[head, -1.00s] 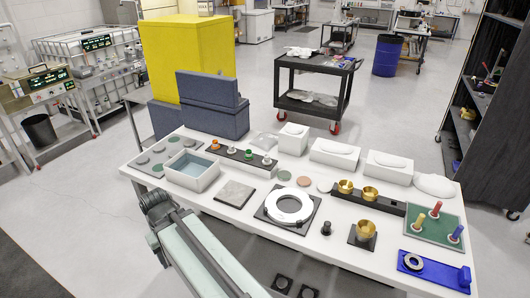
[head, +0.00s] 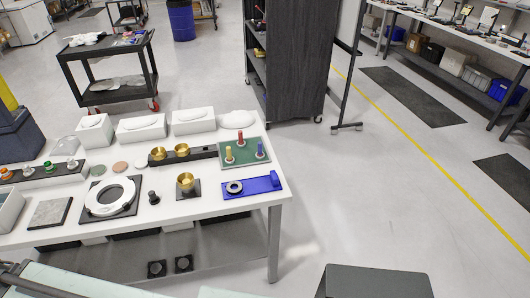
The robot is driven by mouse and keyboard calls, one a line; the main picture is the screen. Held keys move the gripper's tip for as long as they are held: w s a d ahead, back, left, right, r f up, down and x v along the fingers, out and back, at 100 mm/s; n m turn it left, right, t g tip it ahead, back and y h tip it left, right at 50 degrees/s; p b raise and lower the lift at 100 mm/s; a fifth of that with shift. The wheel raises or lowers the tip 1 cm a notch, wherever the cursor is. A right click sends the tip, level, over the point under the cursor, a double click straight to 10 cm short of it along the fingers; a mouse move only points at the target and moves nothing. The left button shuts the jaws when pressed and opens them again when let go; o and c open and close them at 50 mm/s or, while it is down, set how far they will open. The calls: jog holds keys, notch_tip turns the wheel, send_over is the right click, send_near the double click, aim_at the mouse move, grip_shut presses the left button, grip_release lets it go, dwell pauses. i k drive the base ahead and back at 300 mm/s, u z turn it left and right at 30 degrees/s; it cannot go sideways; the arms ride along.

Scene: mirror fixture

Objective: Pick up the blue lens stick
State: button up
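The blue lens stick (head: 260,151) stands upright at the right front part of a green tray (head: 246,159), near the right end of the white table. A red stick (head: 241,138) and a yellow stick (head: 229,153) stand on the same tray, to its left. The sticks have pale bases. Nothing touches the blue stick. My gripper is not in view; only parts of my arm show at the lower left.
A bright blue holder (head: 254,187) with a metal ring lies in front of the tray. Open floor (head: 370,200) lies right of the table.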

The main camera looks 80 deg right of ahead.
aim_at(260, 155)
jog(key=z, duration=3.9)
jog(key=k, duration=1.15)
jog(key=u, duration=0.85)
jog(key=i, duration=1)
